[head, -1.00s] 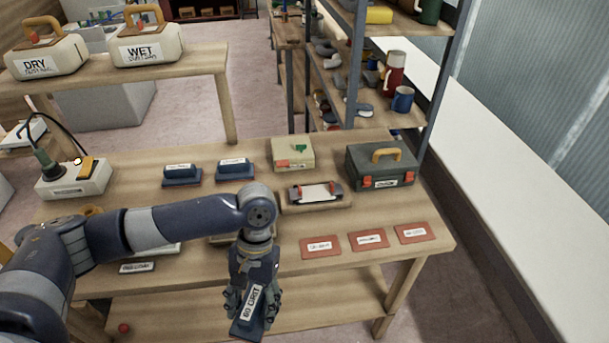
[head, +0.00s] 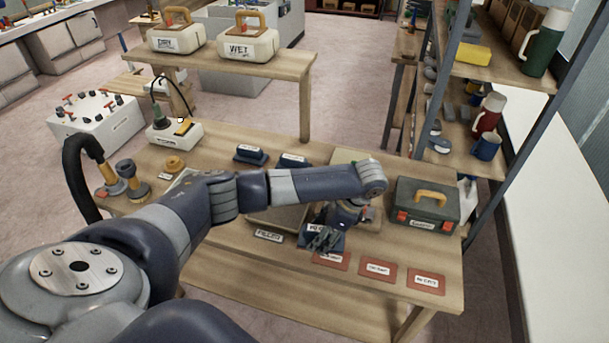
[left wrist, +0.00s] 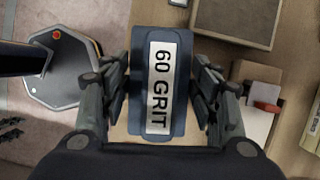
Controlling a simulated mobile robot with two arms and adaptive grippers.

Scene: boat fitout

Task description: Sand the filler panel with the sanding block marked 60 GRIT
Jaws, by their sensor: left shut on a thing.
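My left gripper (head: 328,232) is shut on a dark blue sanding block. The block (left wrist: 140,112) shows its white label, 60 GRIT, in the left wrist view, between the two fingers of the gripper (left wrist: 160,88). In the head view the block is held near the table's front, beside the leftmost red card; whether it touches anything there cannot be told. A flat panel (head: 275,217) lies just left of it, partly hidden by my arm, with a label reading FILLER (head: 269,236) in front. My right gripper is not in view.
Two more dark blue blocks (head: 250,156) sit farther back on the table. Red cards (head: 378,268) line the front right. A green toolbox (head: 425,207) stands at the right, near the shelf post. A white power box (head: 175,133) is at the back left.

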